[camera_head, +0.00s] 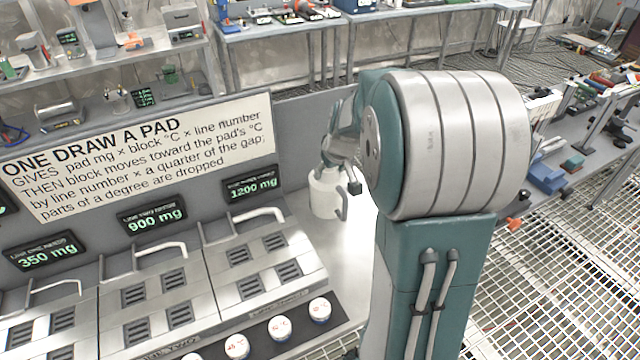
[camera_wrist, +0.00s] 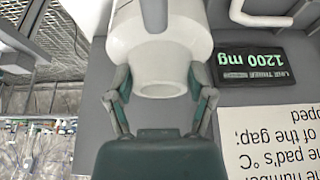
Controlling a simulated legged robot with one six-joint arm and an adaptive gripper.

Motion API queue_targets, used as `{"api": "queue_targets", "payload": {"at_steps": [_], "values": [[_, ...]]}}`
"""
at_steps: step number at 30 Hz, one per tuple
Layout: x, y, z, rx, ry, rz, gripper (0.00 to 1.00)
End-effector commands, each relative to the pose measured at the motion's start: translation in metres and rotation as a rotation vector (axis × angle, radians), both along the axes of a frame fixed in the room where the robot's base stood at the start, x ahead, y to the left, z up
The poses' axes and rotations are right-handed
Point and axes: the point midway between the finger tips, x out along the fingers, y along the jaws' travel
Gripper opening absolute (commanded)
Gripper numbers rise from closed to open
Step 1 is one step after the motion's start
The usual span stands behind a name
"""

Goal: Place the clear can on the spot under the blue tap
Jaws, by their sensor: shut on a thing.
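My gripper (camera_wrist: 160,92) is shut on a white, rounded container (camera_wrist: 157,60), with one finger on each side of its narrower end in the wrist view. In the head view the white container (camera_head: 324,199) is beside the right end of the panel, partly hidden by my gripper (camera_head: 340,165) and arm. Whether it touches the surface below cannot be told. I cannot make out a see-through can, a blue tap or a marked spot in either view.
A row of metal hatches with handles (camera_head: 262,215) lies left of the container, below displays such as 1200 mg (camera_head: 251,187). A large sign (camera_head: 140,150) stands behind. Round white knobs (camera_head: 319,309) line the front. A cluttered bench (camera_head: 590,160) is at right.

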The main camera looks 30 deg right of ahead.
Motion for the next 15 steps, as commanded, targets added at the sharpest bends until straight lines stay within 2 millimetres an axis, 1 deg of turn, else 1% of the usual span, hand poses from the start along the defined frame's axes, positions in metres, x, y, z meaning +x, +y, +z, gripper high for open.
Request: {"api": "queue_targets", "payload": {"at_steps": [1, 3, 6, 11, 15], "values": [[0.008, 0.001, -0.01, 0.002, 0.003, 0.002, 0.08], [0.016, 0.002, -0.02, 0.002, 0.002, 0.001, 0.08], [0.024, 0.003, -0.029, 0.001, 0.0, 0.001, 0.08], [0.032, 0.004, -0.038, 0.0, -0.001, 0.0, 0.08], [0.032, 0.004, -0.06, 0.001, 0.002, -0.001, 0.08]]}}
